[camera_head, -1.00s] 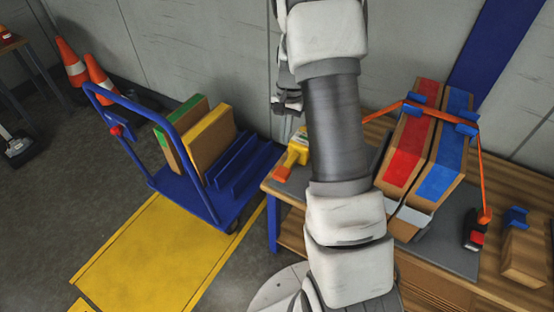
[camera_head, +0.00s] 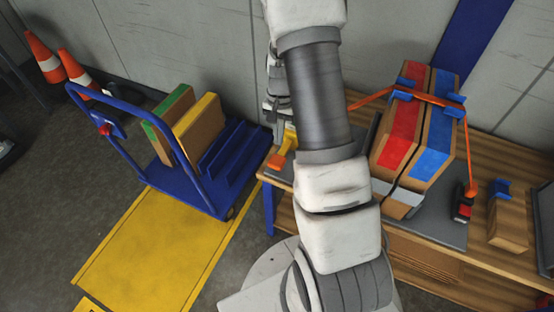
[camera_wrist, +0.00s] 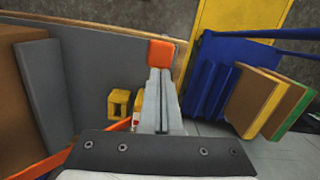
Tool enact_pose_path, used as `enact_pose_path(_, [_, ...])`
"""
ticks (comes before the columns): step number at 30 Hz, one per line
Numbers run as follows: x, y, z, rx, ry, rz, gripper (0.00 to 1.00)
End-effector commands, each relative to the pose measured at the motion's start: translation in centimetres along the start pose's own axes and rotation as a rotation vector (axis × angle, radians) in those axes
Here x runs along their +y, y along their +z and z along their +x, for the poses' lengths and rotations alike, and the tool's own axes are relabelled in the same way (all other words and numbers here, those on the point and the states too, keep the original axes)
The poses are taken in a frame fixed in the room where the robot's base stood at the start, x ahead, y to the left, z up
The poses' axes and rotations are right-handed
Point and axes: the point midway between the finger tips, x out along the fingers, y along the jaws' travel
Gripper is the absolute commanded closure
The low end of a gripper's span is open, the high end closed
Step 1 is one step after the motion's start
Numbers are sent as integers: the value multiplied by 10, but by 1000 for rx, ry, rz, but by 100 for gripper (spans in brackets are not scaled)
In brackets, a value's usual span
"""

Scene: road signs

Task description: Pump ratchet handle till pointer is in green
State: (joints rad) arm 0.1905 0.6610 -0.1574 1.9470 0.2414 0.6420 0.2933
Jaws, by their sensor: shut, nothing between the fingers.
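A yellow ratchet-like device (camera_head: 290,138) with an orange end (camera_head: 276,161) sits at the table's left end in the head view, partly covered by my arm. In the wrist view, the orange block (camera_wrist: 161,53) shows just past my fingertips, and yellow bracket parts (camera_wrist: 118,103) show to their left. My gripper (camera_wrist: 160,72) is shut and empty, its fingers lined up with the orange block. I cannot tell whether they touch. In the head view, my gripper is at the yellow device, mostly hidden. No pointer or green zone can be made out.
An orange strap (camera_head: 372,98) crosses the red-striped and blue-striped cartons (camera_head: 424,132) on the wooden table (camera_head: 483,262). A red-black device (camera_head: 463,207) is at its right end. A blue cart (camera_head: 162,178) with boards stands left; cones (camera_head: 45,57) are behind it.

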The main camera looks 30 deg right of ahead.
Motion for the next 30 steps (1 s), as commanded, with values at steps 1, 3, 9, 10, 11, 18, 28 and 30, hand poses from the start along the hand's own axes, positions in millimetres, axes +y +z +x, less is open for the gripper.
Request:
enact_pose_path(1, [0,0,5,-1,0,0,100])
enact_pose_path(3, [0,0,11,-1,1,0,100])
enact_pose_path(9, [0,0,36,0,0,0,100])
enact_pose_path(10, [0,0,40,-1,1,0,100])
enact_pose_path(11, [0,0,44,-1,1,0,100])
enact_pose_path(18, [0,0,67,-1,1,0,100])
enact_pose_path(28, [0,0,67,0,0,0,100])
enact_pose_path(30, [0,0,68,-1,0,0,100])
